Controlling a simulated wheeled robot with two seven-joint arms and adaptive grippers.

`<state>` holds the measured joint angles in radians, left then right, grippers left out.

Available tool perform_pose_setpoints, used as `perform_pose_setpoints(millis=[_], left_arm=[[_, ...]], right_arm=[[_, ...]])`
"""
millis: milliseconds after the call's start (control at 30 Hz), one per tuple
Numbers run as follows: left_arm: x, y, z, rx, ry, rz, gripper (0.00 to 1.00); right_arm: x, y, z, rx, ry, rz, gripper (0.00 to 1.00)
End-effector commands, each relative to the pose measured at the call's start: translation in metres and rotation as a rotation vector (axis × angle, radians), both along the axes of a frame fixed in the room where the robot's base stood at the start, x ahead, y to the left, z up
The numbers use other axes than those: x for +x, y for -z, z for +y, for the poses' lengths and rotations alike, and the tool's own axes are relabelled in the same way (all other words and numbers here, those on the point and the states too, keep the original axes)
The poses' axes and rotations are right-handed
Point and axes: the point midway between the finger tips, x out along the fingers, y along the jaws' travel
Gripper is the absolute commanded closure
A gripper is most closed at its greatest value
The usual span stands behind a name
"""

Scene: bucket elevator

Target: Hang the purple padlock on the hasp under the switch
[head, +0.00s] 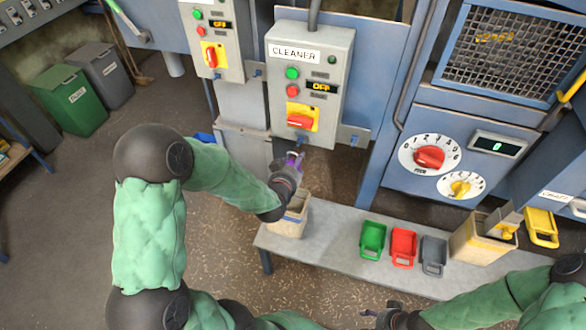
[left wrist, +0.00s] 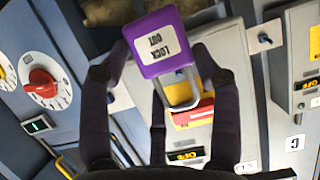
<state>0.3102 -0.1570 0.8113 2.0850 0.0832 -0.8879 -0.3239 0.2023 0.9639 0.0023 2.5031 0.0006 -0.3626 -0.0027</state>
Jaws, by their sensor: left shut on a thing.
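The purple padlock (head: 294,158) is held in my left gripper (head: 286,172), just below the grey CLEANER box (head: 333,80). In the left wrist view the padlock body (left wrist: 162,42) reads LOCK OUT, between the dark fingers of my left gripper (left wrist: 165,55). The red switch (head: 299,121) sits on a yellow plate low on the box. The small hasp (head: 302,138) is under it, hard to make out. My right gripper (head: 380,316) is low in the head view, its fingers unclear.
Another switch box (head: 213,40) is left of the CLEANER box. A dial panel (head: 430,156) stands to the right.

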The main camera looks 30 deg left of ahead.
Motion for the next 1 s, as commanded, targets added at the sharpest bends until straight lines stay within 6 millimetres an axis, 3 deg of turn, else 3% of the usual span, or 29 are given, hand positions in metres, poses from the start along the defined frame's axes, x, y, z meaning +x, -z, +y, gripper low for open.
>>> perform_pose_setpoints(millis=[500, 1000], left_arm=[[0.031, 0.000, 0.007, 0.000, 0.001, -0.001, 0.73], [0.031, -0.001, 0.008, 0.000, 0.000, -0.001, 0.73]], right_arm=[[0.000, 0.000, 0.000, 0.000, 0.000, 0.000, 0.41], [0.000, 0.003, 0.000, 0.000, 0.000, 0.000, 0.41]])
